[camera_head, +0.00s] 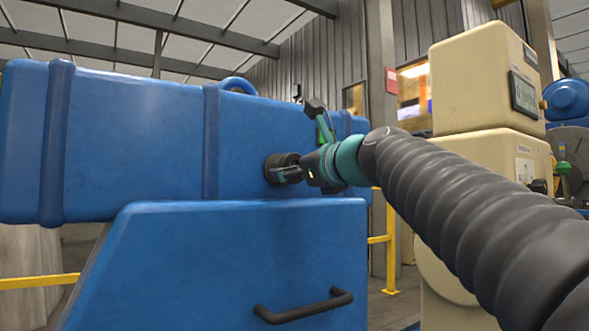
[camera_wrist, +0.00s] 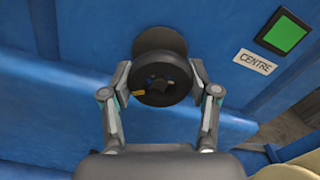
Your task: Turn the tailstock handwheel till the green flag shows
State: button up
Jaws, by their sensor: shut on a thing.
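The black round handwheel (camera_wrist: 162,84) sticks out from the blue machine housing, with a wider dark disc behind it. My gripper (camera_wrist: 159,80) has one finger on each side of the handwheel and is shut on it. In the head view the handwheel (camera_head: 276,169) is on the side of the blue housing, and my gripper (camera_head: 290,173) reaches it from the right. A green square flag (camera_wrist: 286,36) in a dark frame shows at the upper right of the wrist view, beside a plate (camera_wrist: 254,62) reading "CENTRE".
A blue lower cabinet (camera_head: 220,250) with a black bar handle (camera_head: 305,307) stands below the handwheel. A cream machine (camera_head: 485,85) with a small display stands at the right. Yellow rails (camera_head: 391,240) are behind. My arm crosses the right side.

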jog(key=o, duration=1.2)
jog(key=shift+d, duration=0.1)
jog(key=v, duration=1.2)
jog(key=d+f+n+g+h, duration=0.25)
jog(key=f+n, duration=0.45)
jog(key=f, duration=0.5)
jog(key=d+f+n+g+h, duration=0.25)
jog(key=f+n, duration=0.45)
jog(key=f, duration=0.4)
jog(key=s+d+f+n+g+h, duration=0.1)
jog(key=s+f+n, duration=0.2)
jog(key=s+f, duration=0.3)
jog(key=s+d+f+n+g+h, duration=0.2)
jog(key=s+f+n, duration=0.2)
jog(key=f, duration=0.7)
jog(key=s+d+f+n+g+h, duration=0.1)
jog(key=s+f+n+h, duration=0.1)
jog(key=s+f, duration=0.6)
jog(key=shift+d+f+n, duration=0.35)
jog(key=shift+f+n, duration=0.45)
jog(key=shift+f, duration=0.1)
